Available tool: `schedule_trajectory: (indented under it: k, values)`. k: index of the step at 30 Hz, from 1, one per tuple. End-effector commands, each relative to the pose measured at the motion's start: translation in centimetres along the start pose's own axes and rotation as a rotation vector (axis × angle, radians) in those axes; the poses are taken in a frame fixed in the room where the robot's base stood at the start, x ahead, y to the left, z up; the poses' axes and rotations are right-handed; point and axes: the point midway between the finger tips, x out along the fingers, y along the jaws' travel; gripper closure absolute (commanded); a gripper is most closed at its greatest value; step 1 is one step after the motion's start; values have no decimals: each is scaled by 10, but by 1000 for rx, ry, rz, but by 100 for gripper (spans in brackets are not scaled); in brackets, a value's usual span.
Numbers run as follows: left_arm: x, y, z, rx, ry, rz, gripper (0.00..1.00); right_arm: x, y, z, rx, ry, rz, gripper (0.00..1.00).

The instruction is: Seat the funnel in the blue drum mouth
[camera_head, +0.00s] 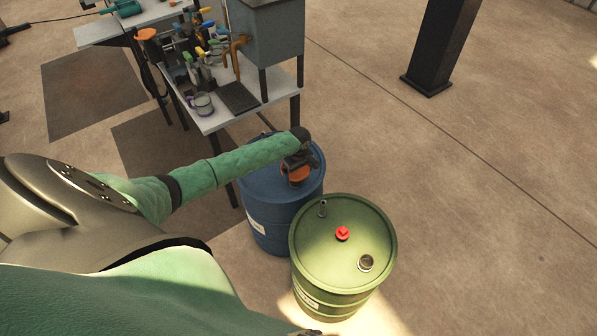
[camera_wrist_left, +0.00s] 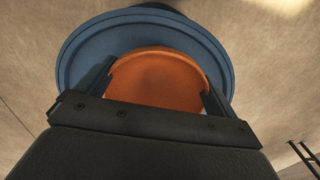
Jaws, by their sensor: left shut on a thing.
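The blue drum (camera_head: 268,222) stands on the floor in the head view, beside a green drum. In the left wrist view its blue top (camera_wrist_left: 75,68) shows behind the gripper. The orange funnel (camera_head: 299,175) is at the left gripper, over the right part of the blue drum's top. It also shows in the left wrist view as an orange round (camera_wrist_left: 160,78) between the two fingers. My left gripper (camera_head: 297,162) is shut on the funnel. The drum mouth and the funnel's spout are hidden, so I cannot tell whether the funnel is in the mouth. My right gripper is not in view.
The green drum (camera_head: 320,262) stands close to the blue drum, with a red cap (camera_head: 342,233) on its top. A cluttered grey table (camera_head: 222,117) stands just behind the drums. A dark post (camera_head: 440,45) is at upper right. The floor on the right is clear.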

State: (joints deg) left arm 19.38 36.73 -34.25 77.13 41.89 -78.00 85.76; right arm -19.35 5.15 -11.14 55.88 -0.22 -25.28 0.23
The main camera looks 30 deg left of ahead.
Motion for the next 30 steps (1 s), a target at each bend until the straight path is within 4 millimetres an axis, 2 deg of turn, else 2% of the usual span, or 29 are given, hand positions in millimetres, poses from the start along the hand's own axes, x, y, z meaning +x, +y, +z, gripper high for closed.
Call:
schedule_trajectory:
  k: [11,12,13,23,30]
  values:
    - [2,0,0,0,0,0,29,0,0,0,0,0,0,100]
    - [2,0,0,0,0,0,2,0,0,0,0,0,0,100]
    - [2,0,0,0,0,0,0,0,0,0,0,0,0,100]
    - [-3,0,0,0,0,1,0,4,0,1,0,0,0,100]
    - [-36,0,0,0,0,2,0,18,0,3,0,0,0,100]
